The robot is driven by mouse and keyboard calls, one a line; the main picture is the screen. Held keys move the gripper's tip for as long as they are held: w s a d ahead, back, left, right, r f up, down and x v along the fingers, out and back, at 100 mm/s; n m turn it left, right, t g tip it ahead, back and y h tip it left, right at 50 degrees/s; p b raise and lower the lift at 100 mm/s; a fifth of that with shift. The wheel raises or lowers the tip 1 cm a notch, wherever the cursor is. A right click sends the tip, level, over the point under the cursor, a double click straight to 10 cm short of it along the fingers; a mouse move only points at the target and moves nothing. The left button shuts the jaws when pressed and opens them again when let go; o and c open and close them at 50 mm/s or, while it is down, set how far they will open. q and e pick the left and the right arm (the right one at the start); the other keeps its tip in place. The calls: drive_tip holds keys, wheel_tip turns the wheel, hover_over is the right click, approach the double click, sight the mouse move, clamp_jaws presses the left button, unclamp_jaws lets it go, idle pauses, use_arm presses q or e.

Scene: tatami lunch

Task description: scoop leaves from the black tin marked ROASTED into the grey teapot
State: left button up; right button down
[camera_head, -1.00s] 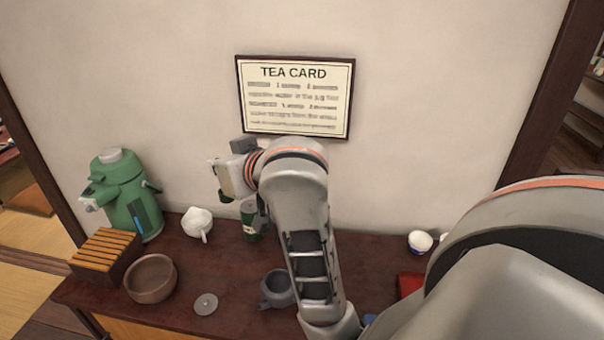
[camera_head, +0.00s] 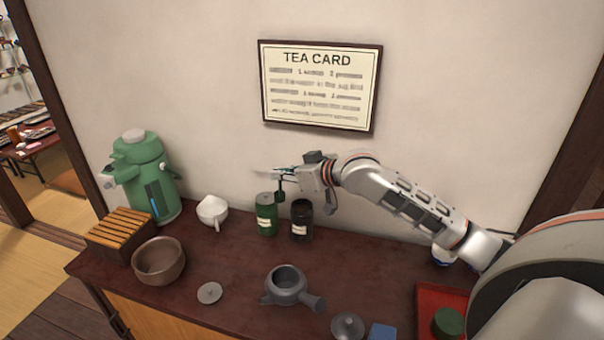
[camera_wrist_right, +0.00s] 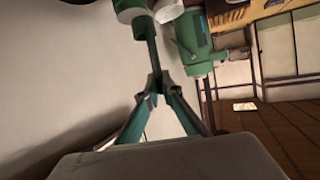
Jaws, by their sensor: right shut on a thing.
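The black tin (camera_head: 301,222) with a pale label stands at the back of the counter, right of a green tin (camera_head: 266,216). Its label is too small to read. The grey teapot (camera_head: 286,284) stands nearer the front, open on top, its side handle pointing right. My right gripper (camera_head: 283,172) is shut on a dark green scoop (camera_head: 281,192), which hangs down above the gap between the two tins. In the right wrist view the fingers (camera_wrist_right: 155,88) close on the scoop's handle (camera_wrist_right: 152,50). Whether the scoop holds leaves cannot be told. My left gripper is not in view.
A green air pot (camera_head: 145,175), slatted wooden box (camera_head: 122,232), brown bowl (camera_head: 158,260) and white jug (camera_head: 212,211) stand left. A grey lid (camera_head: 209,293) lies left of the teapot. A red tray (camera_head: 428,297) and blue block (camera_head: 383,332) are front right. A tea card hangs above.

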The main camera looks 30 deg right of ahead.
drive_tip(key=d+f, duration=0.1)
drive_tip(key=d, duration=0.7)
use_arm(q)
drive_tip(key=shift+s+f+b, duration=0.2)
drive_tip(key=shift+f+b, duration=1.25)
drive_tip(key=shift+b, duration=0.05)
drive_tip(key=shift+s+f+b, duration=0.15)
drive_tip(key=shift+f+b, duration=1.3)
drive_tip(key=shift+b, duration=0.05)
use_arm(e)
wheel_tip(320, 180, down, 10)
drive_tip(key=shift+w+r+m+h, duration=0.2)
drive_tip(key=shift+w+m+h, duration=0.1)
drive_tip(key=shift+w+m, duration=0.15)
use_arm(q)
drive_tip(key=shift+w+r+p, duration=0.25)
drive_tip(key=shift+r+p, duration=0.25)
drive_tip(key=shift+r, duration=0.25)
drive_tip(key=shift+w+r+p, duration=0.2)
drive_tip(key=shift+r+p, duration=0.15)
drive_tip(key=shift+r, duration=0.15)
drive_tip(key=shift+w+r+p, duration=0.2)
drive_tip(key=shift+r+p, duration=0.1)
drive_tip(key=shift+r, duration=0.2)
use_arm(e)
drive_tip(key=shift+a+r, duration=0.1)
drive_tip(key=shift+r, duration=0.5)
